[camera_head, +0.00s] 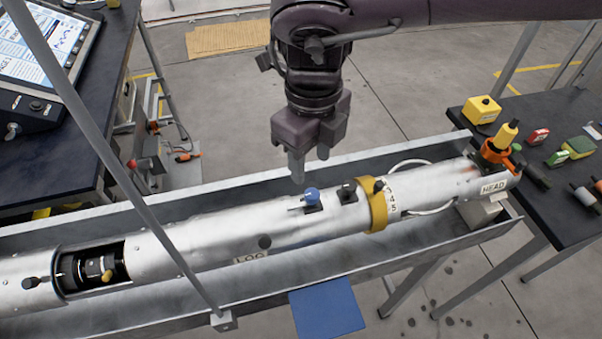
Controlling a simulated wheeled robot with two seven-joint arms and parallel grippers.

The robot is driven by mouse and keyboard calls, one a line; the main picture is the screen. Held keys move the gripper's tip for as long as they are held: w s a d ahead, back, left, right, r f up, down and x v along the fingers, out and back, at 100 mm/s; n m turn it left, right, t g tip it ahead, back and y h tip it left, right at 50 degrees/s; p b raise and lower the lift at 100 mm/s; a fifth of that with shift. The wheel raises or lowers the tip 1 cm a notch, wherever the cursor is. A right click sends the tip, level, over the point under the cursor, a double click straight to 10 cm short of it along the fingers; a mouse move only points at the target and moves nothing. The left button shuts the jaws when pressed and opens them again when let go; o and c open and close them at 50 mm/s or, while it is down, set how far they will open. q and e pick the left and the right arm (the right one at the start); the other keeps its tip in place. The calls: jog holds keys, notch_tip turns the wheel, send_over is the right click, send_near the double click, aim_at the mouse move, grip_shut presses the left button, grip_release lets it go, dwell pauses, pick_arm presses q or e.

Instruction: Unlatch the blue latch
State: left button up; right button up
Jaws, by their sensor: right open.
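The blue latch (311,196) is a small round blue knob on a dark base, with a short metal pin pointing left. It sits on top of the long silver cylinder (200,240), which lies in a metal trough (390,271). My right gripper (309,166) points downward just above and behind the latch, with its fingers apart and nothing between them. It does not appear to touch the latch. My left gripper is not in view.
A black knob (347,192) and a yellow band (374,206) sit right of the latch. A grey diagonal bar (130,172) crosses the cylinder at left. Dark tables with a tablet (42,45) and a yellow box (481,110) stand at left and right.

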aim_at(312, 193)
jog(key=f, duration=0.4)
jog(key=f+p, duration=0.1)
jog(key=f, duration=0.1)
jog(key=shift+s+d, duration=0.3)
jog(key=shift+s, duration=0.1)
jog(key=shift+w+a+f, duration=0.1)
jog(key=shift+f, duration=0.35)
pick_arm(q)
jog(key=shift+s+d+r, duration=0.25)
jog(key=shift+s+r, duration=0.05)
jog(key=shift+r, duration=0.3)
pick_arm(e)
jog(key=c, duration=1)
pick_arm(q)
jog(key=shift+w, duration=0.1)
